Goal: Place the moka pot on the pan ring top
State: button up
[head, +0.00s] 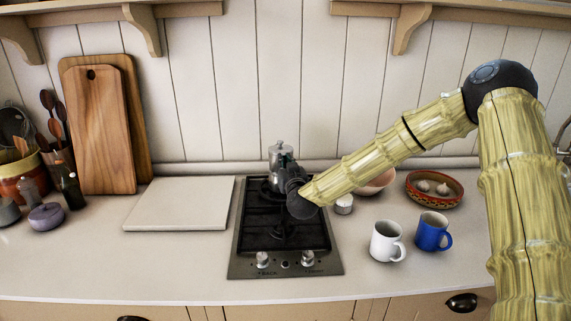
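The silver moka pot (277,153) is upright over the back part of the black gas hob (246,243). My gripper (284,166) is dark and reaches the pot from the right, overlapping its right side. The fingers are small and partly hidden against the pot, so I cannot tell whether they are shut on it. The pot's base is partly hidden, and I cannot tell whether it rests on the back pan ring (267,187) or hangs just above it. The front pan ring (284,231) is bare.
A white mug (385,241) and a blue mug (431,232) stand right of the hob. A small white pot (344,204), a pink bowl (376,184) and a patterned dish (434,201) are behind them. A pale board (181,204) lies left of the hob.

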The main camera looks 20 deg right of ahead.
jog(key=o, duration=0.4)
jog(key=shift+c, duration=0.2)
jog(key=s+a+b, duration=0.1)
jog(key=s+b, duration=0.1)
jog(key=s, duration=1)
jog(key=shift+a+b, duration=0.2)
jog(key=shift+b, duration=0.15)
